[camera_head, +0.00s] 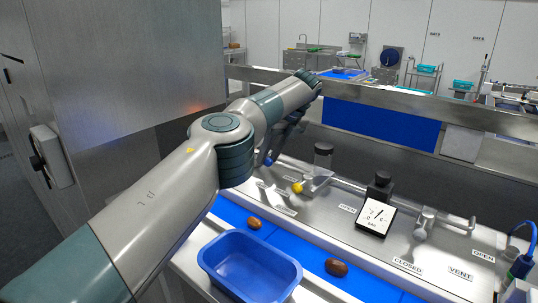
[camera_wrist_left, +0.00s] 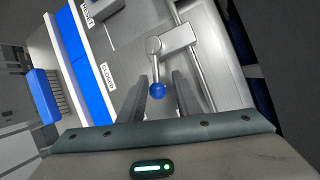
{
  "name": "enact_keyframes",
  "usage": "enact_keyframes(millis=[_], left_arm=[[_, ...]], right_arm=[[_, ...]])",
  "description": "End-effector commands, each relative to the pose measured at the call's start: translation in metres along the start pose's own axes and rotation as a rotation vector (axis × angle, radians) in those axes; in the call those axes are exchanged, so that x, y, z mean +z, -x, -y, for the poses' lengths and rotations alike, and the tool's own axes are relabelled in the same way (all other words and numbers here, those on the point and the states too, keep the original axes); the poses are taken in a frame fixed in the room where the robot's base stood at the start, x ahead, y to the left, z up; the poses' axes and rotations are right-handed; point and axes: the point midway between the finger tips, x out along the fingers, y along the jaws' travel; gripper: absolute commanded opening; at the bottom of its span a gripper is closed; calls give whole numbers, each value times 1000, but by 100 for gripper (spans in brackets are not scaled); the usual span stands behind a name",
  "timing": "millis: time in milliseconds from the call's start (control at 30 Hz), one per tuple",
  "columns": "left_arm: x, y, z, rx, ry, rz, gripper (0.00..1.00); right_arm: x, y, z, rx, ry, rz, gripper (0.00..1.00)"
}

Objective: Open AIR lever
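A metal lever with a blue ball knob (camera_wrist_left: 157,90) sits on a steel valve body (camera_wrist_left: 178,38) on the panel. In the head view the blue knob (camera_head: 267,161) shows just below my left gripper (camera_head: 282,146). In the left wrist view my left gripper (camera_wrist_left: 159,100) is open, with one finger on each side of the knob. I cannot tell whether a finger touches it. A "CLOSED" label (camera_wrist_left: 108,76) lies beside the lever. I cannot read an AIR label. My right gripper is not in view.
A yellow knob (camera_head: 298,187), a gauge (camera_head: 375,217) and a metal lever (camera_head: 460,224) stand on the panel to the right. A blue bin (camera_head: 250,233) and two dates (camera_head: 254,223) (camera_head: 337,267) are in front. A steel cabinet (camera_head: 110,70) stands at left.

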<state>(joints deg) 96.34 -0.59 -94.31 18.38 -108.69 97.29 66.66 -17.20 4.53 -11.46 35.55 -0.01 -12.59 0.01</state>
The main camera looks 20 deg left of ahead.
Motion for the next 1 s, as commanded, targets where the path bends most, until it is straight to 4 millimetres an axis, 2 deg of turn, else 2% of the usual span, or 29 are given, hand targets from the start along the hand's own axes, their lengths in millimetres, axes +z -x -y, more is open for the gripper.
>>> enact_keyframes(millis=[233,433,500,700,1000], left_arm=[[2,9,0,-1,3,3,31],[0,29,0,-1,3,4,31],[2,42,-1,0,1,3,31],[0,64,0,0,-1,2,31],[-2,76,1,1,-2,0,31]], right_arm=[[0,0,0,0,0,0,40],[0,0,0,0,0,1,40],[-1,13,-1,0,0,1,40],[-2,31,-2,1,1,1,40],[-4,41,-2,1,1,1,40]])
